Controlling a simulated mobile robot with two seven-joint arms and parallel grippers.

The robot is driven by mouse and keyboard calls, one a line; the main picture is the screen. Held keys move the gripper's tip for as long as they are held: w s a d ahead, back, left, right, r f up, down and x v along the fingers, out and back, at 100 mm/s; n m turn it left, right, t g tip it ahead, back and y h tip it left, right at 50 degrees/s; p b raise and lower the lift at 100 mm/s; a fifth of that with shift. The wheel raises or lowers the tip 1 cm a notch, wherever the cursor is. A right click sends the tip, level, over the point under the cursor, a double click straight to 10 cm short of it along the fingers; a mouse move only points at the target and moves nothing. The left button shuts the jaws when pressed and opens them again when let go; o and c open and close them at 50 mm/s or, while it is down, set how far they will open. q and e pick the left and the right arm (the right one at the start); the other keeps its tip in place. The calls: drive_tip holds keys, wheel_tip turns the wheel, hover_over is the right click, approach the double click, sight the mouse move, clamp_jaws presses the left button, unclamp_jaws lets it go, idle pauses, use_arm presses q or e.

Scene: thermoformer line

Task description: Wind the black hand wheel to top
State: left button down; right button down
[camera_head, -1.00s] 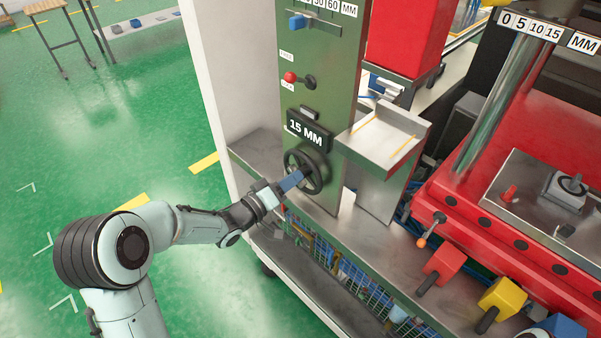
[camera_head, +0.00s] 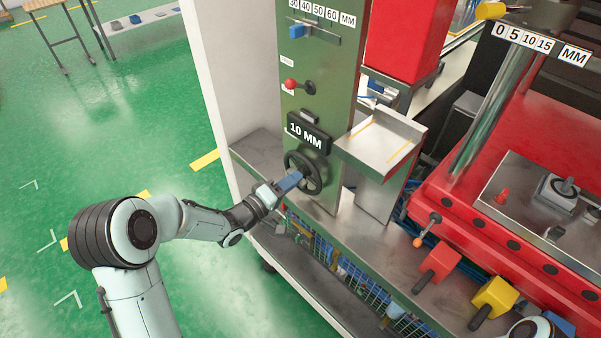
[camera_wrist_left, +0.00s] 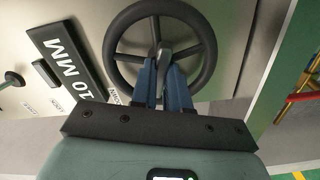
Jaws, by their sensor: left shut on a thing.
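The black hand wheel (camera_head: 305,173) is on the lower part of the green panel (camera_head: 316,112). In the left wrist view the wheel (camera_wrist_left: 160,14) fills the upper middle. My left gripper (camera_head: 289,182) reaches it from the left. The black display (camera_head: 308,135) above the wheel reads 10 MM. Part of the wheel's rim is hidden behind the fingers. My right gripper does not show.
A red-knobbed lever (camera_head: 291,84) and a blue slider (camera_head: 296,31) with a scale are higher on the panel. A metal tray (camera_head: 381,146) juts out right of the wheel. Red, yellow and blue blocks lie along the red machine (camera_head: 470,225). Green floor (camera_head: 120,120) is open at left.

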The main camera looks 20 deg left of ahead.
use_arm(q)
drive_tip(key=shift+n, duration=0.3)
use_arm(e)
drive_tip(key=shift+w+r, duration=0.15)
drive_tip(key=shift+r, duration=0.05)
use_arm(q)
drive_tip(key=shift+n+p, duration=0.9)
drive_tip(key=shift+n, duration=0.5)
drive_tip(key=c, duration=1.1)
unclamp_jaws()
drive_tip(key=shift+o, duration=0.3)
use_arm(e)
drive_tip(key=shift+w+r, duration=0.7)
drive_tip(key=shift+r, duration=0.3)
use_arm(q)
drive_tip(key=shift+s+a, duration=0.1)
